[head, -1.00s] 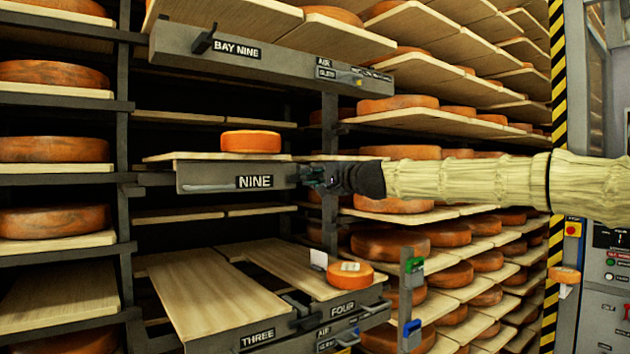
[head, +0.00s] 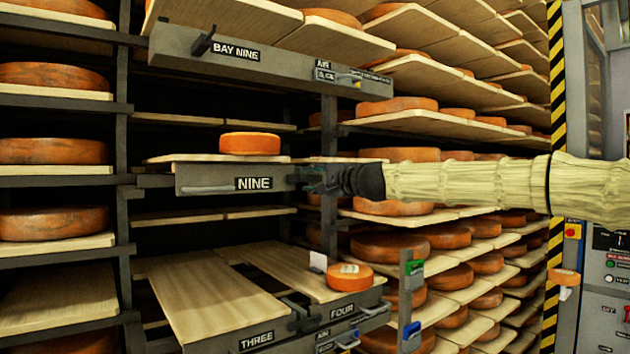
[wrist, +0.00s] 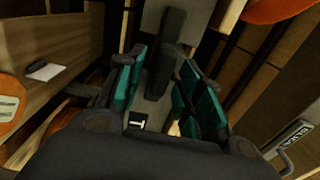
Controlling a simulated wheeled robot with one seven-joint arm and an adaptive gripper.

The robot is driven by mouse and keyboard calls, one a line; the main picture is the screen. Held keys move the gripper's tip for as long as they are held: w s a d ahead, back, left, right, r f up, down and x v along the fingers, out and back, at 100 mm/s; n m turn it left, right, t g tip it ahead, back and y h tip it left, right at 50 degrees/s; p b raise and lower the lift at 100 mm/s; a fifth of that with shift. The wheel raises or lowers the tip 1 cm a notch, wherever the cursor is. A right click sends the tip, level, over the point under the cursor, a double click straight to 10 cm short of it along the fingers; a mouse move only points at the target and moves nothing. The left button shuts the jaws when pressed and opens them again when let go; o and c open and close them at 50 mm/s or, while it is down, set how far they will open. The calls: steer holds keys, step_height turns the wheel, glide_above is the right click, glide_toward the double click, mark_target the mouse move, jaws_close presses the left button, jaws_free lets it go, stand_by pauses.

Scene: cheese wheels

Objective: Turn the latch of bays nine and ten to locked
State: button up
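My gripper (head: 312,181) is at the right end of the grey rail labelled NINE (head: 254,184), reached from the right. In the wrist view its two teal-padded fingers (wrist: 160,88) stand apart. A dark upright lever (wrist: 165,55), which looks like the latch handle, lies between them in front of a grey plate. I cannot tell whether the pads touch it. A label with a T-like letter (wrist: 138,121) shows below the lever. In the head view the fingers hide the latch, so its position cannot be read.
A cheese wheel (head: 250,143) sits on the board above the NINE rail. The BAY NINE rail (head: 175,47) with a dark peg is above. Boards marked THREE (head: 257,340) and FOUR (head: 343,313) jut out below, with a small cheese (head: 350,277) on top. Loaded racks stand right.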

steer(key=v, duration=1.2)
stand_by(0.5)
